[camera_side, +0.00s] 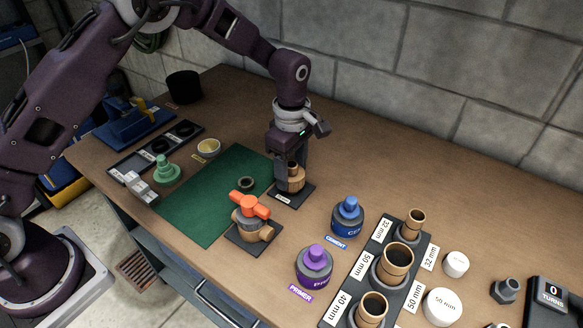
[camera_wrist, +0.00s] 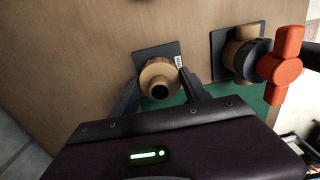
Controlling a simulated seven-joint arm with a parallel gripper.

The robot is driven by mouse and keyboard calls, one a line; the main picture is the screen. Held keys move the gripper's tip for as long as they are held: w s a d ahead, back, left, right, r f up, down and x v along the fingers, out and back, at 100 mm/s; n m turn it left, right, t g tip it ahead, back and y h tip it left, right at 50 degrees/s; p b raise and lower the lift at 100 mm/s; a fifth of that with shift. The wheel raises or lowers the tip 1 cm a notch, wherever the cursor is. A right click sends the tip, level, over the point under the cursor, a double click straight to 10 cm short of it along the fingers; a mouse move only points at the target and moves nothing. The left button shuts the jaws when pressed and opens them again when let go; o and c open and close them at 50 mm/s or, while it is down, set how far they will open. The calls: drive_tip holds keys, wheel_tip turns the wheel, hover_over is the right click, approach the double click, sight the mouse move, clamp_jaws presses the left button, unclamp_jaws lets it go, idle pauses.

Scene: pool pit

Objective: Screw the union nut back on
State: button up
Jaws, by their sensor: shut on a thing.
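A tan, ring-shaped piece that looks like the union nut (camera_side: 297,184) sits around an upright tan pipe end on a small black plate (camera_side: 291,197). In the wrist view the nut (camera_wrist: 150,72) shows from above with the dark pipe opening in it. My gripper (camera_side: 290,176) points down and is shut on the nut; in the wrist view my fingers (camera_wrist: 161,86) are on either side of it. How far the nut sits on its thread is hidden. A tan valve with an orange handle (camera_side: 249,205) stands on another black plate, left and nearer the side camera.
A green mat (camera_side: 195,203) with a dark ring (camera_side: 246,183) lies to the left. Blue cement (camera_side: 348,215) and purple primer (camera_side: 314,262) pots stand to the right, before a rack of tan fittings (camera_side: 389,266). A block wall runs behind; the bench behind my gripper is clear.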

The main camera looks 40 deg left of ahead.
idle(0.8)
drive_tip(key=o, duration=1.8)
drive_tip(key=shift+o, duration=0.2)
drive_tip(key=shift+r, duration=2.95)
